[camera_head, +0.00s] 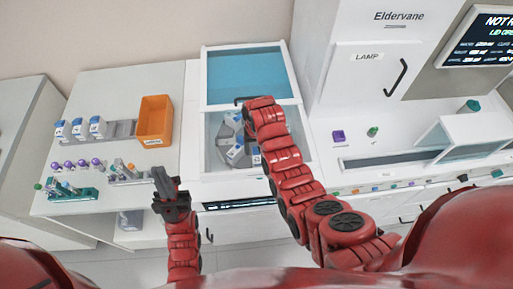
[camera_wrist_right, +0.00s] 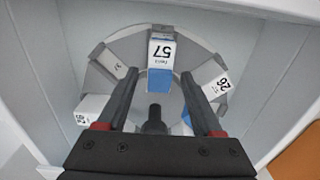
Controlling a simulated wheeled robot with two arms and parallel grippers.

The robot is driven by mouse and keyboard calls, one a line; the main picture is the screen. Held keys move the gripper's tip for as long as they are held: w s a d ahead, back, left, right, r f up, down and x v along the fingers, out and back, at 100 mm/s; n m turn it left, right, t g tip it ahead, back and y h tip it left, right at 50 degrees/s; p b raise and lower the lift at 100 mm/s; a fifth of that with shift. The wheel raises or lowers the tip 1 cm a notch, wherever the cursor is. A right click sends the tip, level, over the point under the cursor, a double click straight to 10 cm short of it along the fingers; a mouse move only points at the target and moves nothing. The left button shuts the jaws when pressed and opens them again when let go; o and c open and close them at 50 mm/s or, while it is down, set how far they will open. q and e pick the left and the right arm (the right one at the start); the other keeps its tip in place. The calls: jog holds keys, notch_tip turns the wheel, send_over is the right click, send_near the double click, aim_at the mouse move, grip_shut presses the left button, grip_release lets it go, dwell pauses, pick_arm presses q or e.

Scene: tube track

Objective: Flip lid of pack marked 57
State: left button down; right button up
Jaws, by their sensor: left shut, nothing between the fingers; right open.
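The pack marked 57 (camera_wrist_right: 161,50) is white with a blue part and sits in a slot of a grey round carousel (camera_wrist_right: 108,75). The number reads upside down in the right wrist view. My right gripper (camera_wrist_right: 159,76) is open, its two fingers either side of the pack's near end, with nothing gripped; contact cannot be told. In the head view its fingers are hidden behind my right arm, over the white chamber (camera_head: 207,140). My left gripper (camera_head: 163,182) is shut and empty at the front of the left counter.
A pack marked 26 (camera_wrist_right: 215,83) and other packs (camera_wrist_right: 92,108) share the carousel. Chamber walls (camera_wrist_right: 42,70) surround it closely. A blue panel (camera_head: 243,75) lies behind. An orange bin (camera_head: 155,120), white-blue packs (camera_head: 97,127) and tube racks (camera_head: 70,193) stand on the left counter.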

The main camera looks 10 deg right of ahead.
grip_shut()
jog(key=w+g+b, duration=0.1)
jog(key=g+b, duration=0.1)
jog(key=b, duration=0.5)
jog(key=shift+f, duration=0.15)
jog(key=shift+r+g+b, duration=0.3)
jog(key=shift+g+b, duration=0.1)
jog(key=shift+b, duration=0.05)
jog(key=shift+r, duration=0.1)
grip_release()
